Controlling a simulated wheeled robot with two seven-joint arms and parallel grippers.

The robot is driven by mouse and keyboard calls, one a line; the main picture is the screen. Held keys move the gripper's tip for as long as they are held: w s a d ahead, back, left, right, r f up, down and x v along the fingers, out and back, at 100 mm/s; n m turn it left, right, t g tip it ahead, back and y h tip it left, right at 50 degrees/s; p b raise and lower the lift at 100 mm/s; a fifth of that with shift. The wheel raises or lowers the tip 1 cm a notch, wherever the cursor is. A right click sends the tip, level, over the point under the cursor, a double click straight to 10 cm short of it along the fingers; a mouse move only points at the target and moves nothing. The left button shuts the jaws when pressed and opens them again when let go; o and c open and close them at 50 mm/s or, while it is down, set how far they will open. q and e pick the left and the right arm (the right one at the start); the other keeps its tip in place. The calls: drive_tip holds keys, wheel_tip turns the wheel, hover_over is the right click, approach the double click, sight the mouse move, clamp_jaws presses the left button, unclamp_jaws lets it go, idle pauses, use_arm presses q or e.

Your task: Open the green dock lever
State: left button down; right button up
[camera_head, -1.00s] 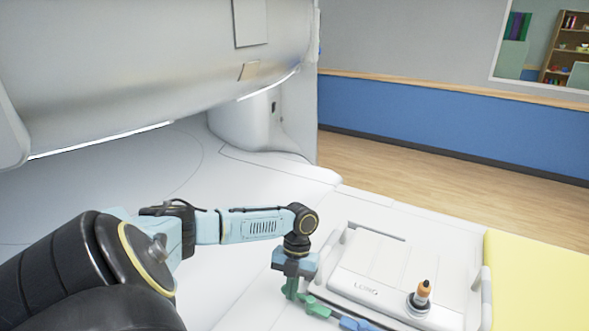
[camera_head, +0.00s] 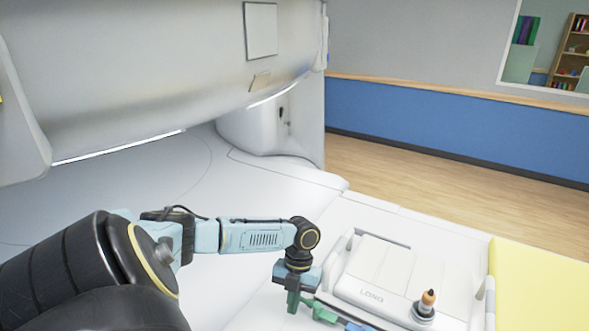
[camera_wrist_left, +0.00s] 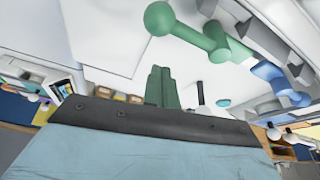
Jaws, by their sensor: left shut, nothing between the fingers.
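The green dock lever (camera_head: 323,313) shows low in the head view, just right of my left gripper (camera_head: 292,306) and partly cut by the bottom edge. A blue lever part (camera_head: 358,327) joins on its right. In the left wrist view the green lever (camera_wrist_left: 190,34) has a round knob at its left end, and the blue lever (camera_wrist_left: 272,76) lies to its right. My left gripper's green fingers (camera_wrist_left: 160,70) are pressed together and empty, below the knob in that view, with a visible gap. Contact is not visible. My right gripper is not in view.
A white dock panel (camera_head: 375,275) with an orange-tipped post (camera_head: 427,302) stands right of the lever. A yellow pad (camera_head: 540,280) lies at the far right. The large white scanner body (camera_head: 150,80) overhangs the left and back. The white surface behind my arm is clear.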

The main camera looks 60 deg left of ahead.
use_arm(q)
drive_tip(key=d+b+v, duration=0.1)
drive_tip(key=b+v, duration=0.1)
drive_tip(key=v, duration=0.8)
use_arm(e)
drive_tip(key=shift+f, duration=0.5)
use_arm(q)
drive_tip(key=shift+s, duration=0.1)
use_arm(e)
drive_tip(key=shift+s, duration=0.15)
